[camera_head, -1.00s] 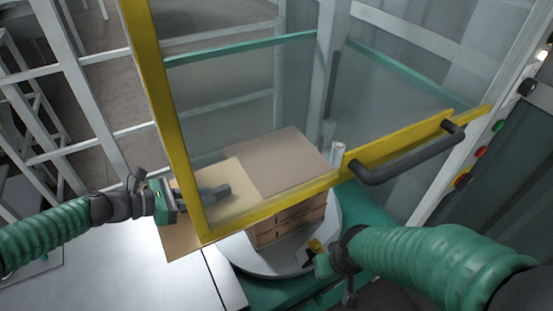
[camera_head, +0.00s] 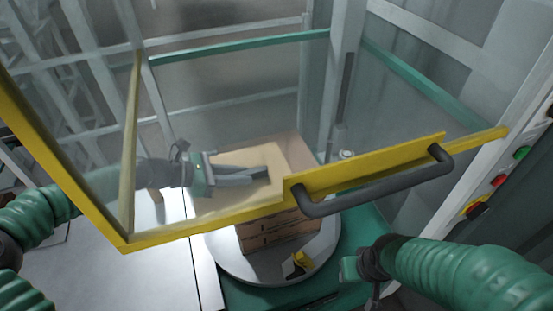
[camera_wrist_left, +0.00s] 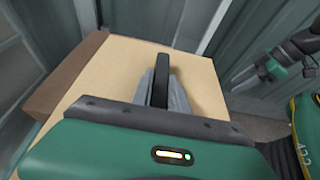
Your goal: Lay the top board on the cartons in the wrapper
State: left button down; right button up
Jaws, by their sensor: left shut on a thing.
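The top board (camera_head: 252,154) is a light tan sheet, seen through the clear panel of a yellow-framed guard. My left gripper (camera_head: 252,175) is shut on it, and its fingers lie over the board in the left wrist view (camera_wrist_left: 160,82). The board (camera_wrist_left: 113,70) covers much of that view. The brown cartons (camera_head: 268,232) stand stacked on the wrapper's round grey turntable (camera_head: 225,258). The board overlaps much of their top; I cannot tell whether it touches. My right gripper (camera_head: 350,268) is at the lower right, apart from the cartons; its jaws are unclear.
A yellow-and-dark piece (camera_head: 297,263) sits at the turntable's front. Coloured buttons (camera_head: 498,180) are on the post at right. A pale table (camera_head: 80,270) lies at left.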

pick_arm(q)
jog(key=w, duration=0.2)
jog(key=w+d, duration=0.1)
jog(key=w+f, duration=0.1)
jog(key=w, duration=0.1)
jog(key=shift+w+d, duration=0.15)
jog(key=shift+w, duration=0.15)
jog(key=w+d, duration=0.1)
jog(key=d, duration=0.1)
jog(key=w+d, duration=0.3)
jog(key=w, duration=0.1)
jog(key=shift+w+d+f, duration=0.25)
jog(key=shift+d, duration=0.15)
jog(key=shift+w, duration=0.5)
jog(key=f, duration=0.3)
jog(key=shift+a+f, duration=0.3)
jog(key=shift+a, duration=0.1)
jog(key=shift+d, duration=0.25)
jog(key=c, duration=1.4)
grip_release()
jog(key=shift+d, duration=0.2)
jog(key=shift+o, duration=0.6)
jog(key=shift+s, duration=0.1)
jog(key=shift+a, duration=0.2)
pick_arm(e)
jog(key=shift+a+f, duration=0.1)
jog(key=shift+a, duration=0.65)
